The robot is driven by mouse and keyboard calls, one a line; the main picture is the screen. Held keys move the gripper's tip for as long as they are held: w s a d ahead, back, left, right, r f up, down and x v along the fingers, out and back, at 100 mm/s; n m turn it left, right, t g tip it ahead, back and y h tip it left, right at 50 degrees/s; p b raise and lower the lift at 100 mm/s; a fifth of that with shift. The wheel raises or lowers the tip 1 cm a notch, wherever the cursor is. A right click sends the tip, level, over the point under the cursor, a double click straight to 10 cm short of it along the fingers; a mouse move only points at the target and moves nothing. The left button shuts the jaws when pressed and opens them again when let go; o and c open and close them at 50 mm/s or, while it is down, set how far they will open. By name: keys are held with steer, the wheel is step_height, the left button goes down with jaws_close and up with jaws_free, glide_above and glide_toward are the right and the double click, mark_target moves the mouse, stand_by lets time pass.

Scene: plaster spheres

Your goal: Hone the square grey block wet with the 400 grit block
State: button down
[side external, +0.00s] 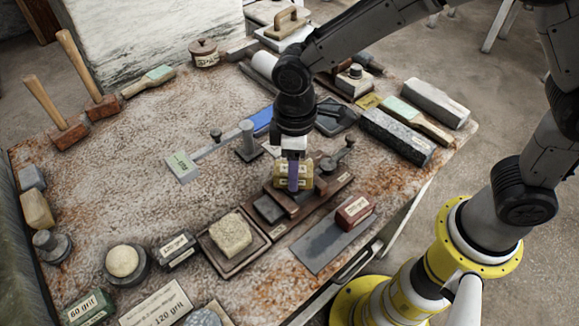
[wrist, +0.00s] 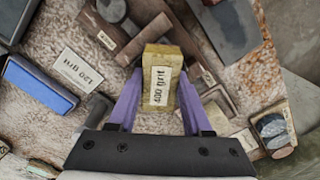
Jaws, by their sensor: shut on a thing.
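My gripper (wrist: 160,100) is shut on the yellow 400 grit block (wrist: 160,75), with a purple finger on each side of it and its label facing the wrist camera. In the side view my gripper (side external: 293,178) is over the brown wooden holder (side external: 312,200), and the yellow block (side external: 280,172) shows partly behind a finger. A dark grey square block (side external: 268,208) sits in the left part of this holder. I cannot tell whether the yellow block touches the holder below.
A tray with a pale yellow rough block (side external: 230,235) stands front left of the holder. A red block (side external: 353,212) lies on a grey slab (side external: 316,250) to the right. A blue block (side external: 262,120) lies behind. The table's middle left (side external: 120,190) is clear.

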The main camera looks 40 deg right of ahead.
mark_target(276, 168)
steer(key=shift+s+d, duration=0.35)
steer(key=shift+w+a, duration=1.55)
steer(key=shift+s+d+f, duration=0.15)
steer(key=shift+s+d, duration=1.45)
steer(key=shift+w+a, duration=1.6)
steer(key=shift+r, duration=0.2)
steer(key=shift+s+d+r, duration=0.7)
steer(key=shift+s+d, duration=0.05)
steer(key=shift+d, duration=0.05)
steer(key=shift+r, duration=0.15)
